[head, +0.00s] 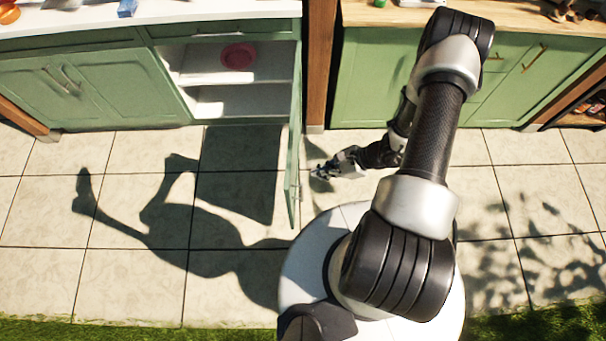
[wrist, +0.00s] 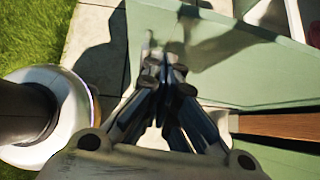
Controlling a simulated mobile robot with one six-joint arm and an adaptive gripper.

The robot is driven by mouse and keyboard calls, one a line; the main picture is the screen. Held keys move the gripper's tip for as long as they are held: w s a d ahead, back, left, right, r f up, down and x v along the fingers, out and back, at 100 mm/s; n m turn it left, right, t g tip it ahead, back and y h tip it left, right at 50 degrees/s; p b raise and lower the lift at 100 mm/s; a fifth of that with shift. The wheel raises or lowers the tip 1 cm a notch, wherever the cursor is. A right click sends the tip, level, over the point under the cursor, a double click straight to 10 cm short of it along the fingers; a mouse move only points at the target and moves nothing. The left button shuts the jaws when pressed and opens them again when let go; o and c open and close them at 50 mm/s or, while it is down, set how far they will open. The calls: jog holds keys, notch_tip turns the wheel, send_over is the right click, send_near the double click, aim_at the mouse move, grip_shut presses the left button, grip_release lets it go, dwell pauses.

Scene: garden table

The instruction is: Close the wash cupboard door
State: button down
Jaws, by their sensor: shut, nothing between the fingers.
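The green wash cupboard door (head: 293,160) stands wide open in the head view, seen nearly edge-on and sticking out from the cupboard toward my base. The open cupboard (head: 205,104) shows white shelves, with a pink round dish (head: 238,56) on the upper one. My gripper (head: 318,171) is shut and empty, just right of the door, on its outer side. In the wrist view the closed fingertips (wrist: 163,72) are in front of the door's green face (wrist: 245,65), with an arm-shaped shadow on it. I cannot tell whether they touch it.
A wooden post (head: 320,70) stands between the wash cupboard and the right green cabinet (head: 375,85). A closed double-door cabinet (head: 85,88) is at left. The tiled floor (head: 130,215) left of the door is clear; grass (head: 90,331) borders the front.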

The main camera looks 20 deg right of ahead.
jog(key=w+a+f+b, duration=0.1)
jog(key=w+a+f, duration=0.1)
jog(key=a, duration=0.3)
jog(key=shift+w+a, duration=0.15)
jog(key=shift+a, duration=0.1)
jog(key=shift+a, duration=0.15)
